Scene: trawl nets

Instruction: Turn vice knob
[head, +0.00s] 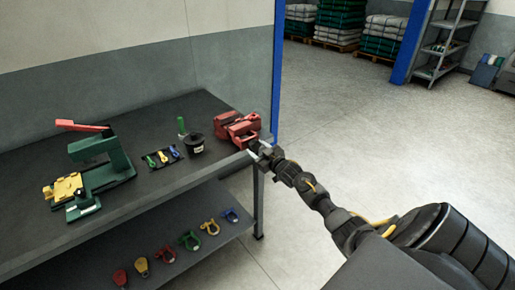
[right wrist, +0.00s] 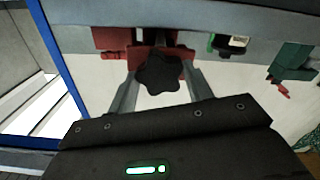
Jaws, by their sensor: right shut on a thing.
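The red vice (head: 236,127) sits at the right end of the dark workbench, near its front corner. Its black lobed knob (right wrist: 159,72) shows in the right wrist view, in front of the red vice body (right wrist: 113,38). My right gripper (head: 262,150) reaches in from the right to the vice's front. In the right wrist view its two fingers (right wrist: 160,85) stand on either side of the knob, shut on it. The knob is mostly hidden by the gripper in the head view. My left gripper is not in view.
On the workbench (head: 195,105) stand a green press with a red lever (head: 105,155), a black cup (head: 195,143) and a mat with small coloured tools (head: 163,157). Several coloured shackles (head: 190,239) lie on the lower shelf. A blue post (head: 278,70) rises behind the vice. The floor at right is clear.

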